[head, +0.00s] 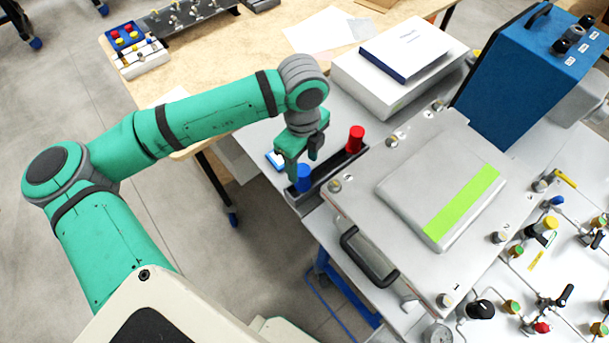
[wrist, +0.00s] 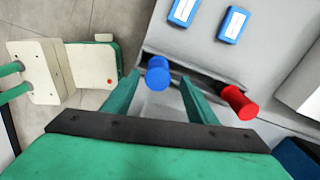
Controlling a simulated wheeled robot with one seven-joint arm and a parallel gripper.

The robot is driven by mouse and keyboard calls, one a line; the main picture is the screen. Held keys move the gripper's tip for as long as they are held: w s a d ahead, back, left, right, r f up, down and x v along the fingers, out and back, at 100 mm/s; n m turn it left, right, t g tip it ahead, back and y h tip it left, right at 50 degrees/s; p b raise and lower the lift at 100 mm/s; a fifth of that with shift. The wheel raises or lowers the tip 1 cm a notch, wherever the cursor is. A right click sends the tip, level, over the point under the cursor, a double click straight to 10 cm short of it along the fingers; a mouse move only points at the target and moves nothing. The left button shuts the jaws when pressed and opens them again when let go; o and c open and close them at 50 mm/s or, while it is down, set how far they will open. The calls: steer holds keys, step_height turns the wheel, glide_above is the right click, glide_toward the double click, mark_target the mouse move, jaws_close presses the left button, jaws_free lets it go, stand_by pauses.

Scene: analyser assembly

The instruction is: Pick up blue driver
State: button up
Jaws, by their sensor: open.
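The blue driver (head: 303,178) stands upright in a dark narrow rack (head: 330,172), at the rack's near left end. In the wrist view the blue driver (wrist: 158,74) shows between my two fingers, closer to the left one. A red driver (head: 355,139) stands at the other end of the rack; it also shows in the wrist view (wrist: 239,103), outside the right finger. My gripper (head: 302,162) points down over the rack, just above and beside the blue driver. Its fingers (wrist: 162,92) are apart with nothing gripped. Whether a finger touches the driver cannot be told.
A grey analyser plate (head: 440,190) with a green stripe lies right of the rack. A white box (head: 400,65) and a blue unit (head: 530,75) stand behind. Two small blue-edged items (wrist: 184,11) lie beside the rack. Open floor lies left.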

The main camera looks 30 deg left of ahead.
mark_target(302, 170)
steer(key=shift+s+a+f, duration=0.15)
steer(key=shift+f, duration=0.2)
steer(key=shift+d+f, duration=0.15)
steer(key=shift+f, duration=1)
steer(key=shift+d+f, duration=0.1)
steer(key=shift+f, duration=1)
steer(key=shift+a, duration=0.1)
jaws_close()
